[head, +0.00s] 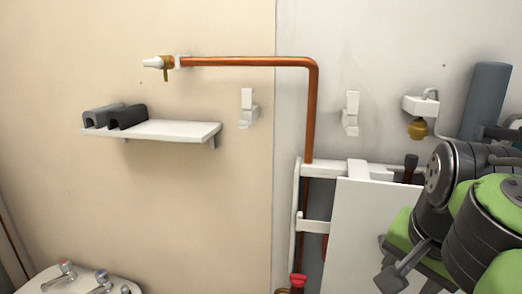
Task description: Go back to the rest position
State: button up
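My arm's green and dark grey links fill the lower right of the head view. A grey paddle-shaped part (402,271) sticks out at their lower left and may be part of my gripper. Only one such part shows, so I cannot tell whether the gripper is open or shut. I see nothing held there. The arm is in front of the right part of a white panel and hides what lies behind it.
A copper pipe (250,62) runs along the wall to a tap (164,66) and bends down. A white shelf (170,131) carries two dark clip-shaped pieces (115,117). White brackets (350,114) are on the wall. A white panel (365,235) stands left of my arm. A basin (80,280) is lower left.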

jog(key=s+a+f+n+y+b, duration=0.1)
jog(key=s+a+f+n, duration=0.3)
jog(key=f, duration=0.5)
jog(key=s+a+f+n+t+b, duration=0.1)
jog(key=s+a+f+n, duration=0.3)
jog(key=f, duration=0.5)
jog(key=shift+s+a+n+t+y+b, duration=0.35)
jog(key=shift+a+n+b, duration=0.2)
jog(key=shift+n, duration=0.65)
